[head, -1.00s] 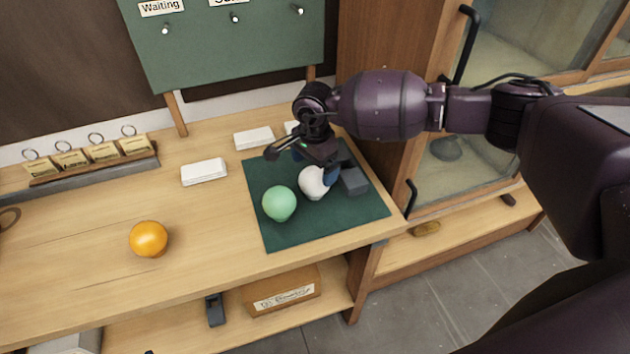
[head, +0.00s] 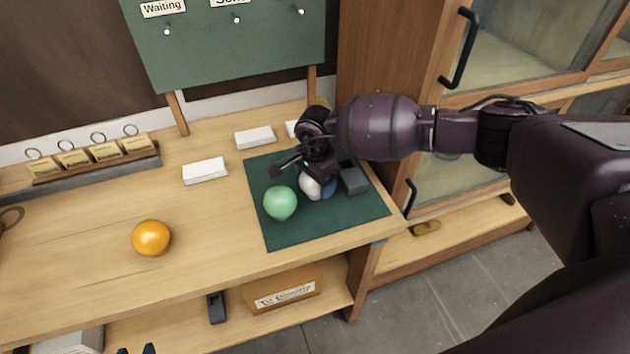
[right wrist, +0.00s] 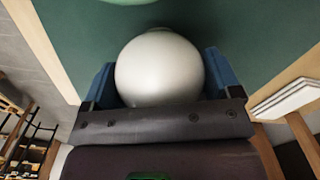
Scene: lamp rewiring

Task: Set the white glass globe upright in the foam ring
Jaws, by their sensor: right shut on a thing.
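The white glass globe (head: 311,189) is at the green mat (head: 285,235), beside a green ball. My right gripper (head: 314,183) is over it from above, partly covering it. In the right wrist view the globe (right wrist: 160,68) sits between the two blue fingers, and the gripper is shut on it. A pale rim shows at its far side. I cannot tell whether it touches the mat. A dark grey block (head: 354,181) stands just right of it; I cannot make out a ring shape there. Two dark blue tips of my left gripper (head: 136,350) show apart at the bottom edge.
The green ball (head: 280,203) is close left of the globe. An orange ball (head: 151,238) lies on the bare wood at left. White blocks (head: 205,171) and a tag rack (head: 95,163) are behind. The tall cabinet (head: 385,60) rises at the right.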

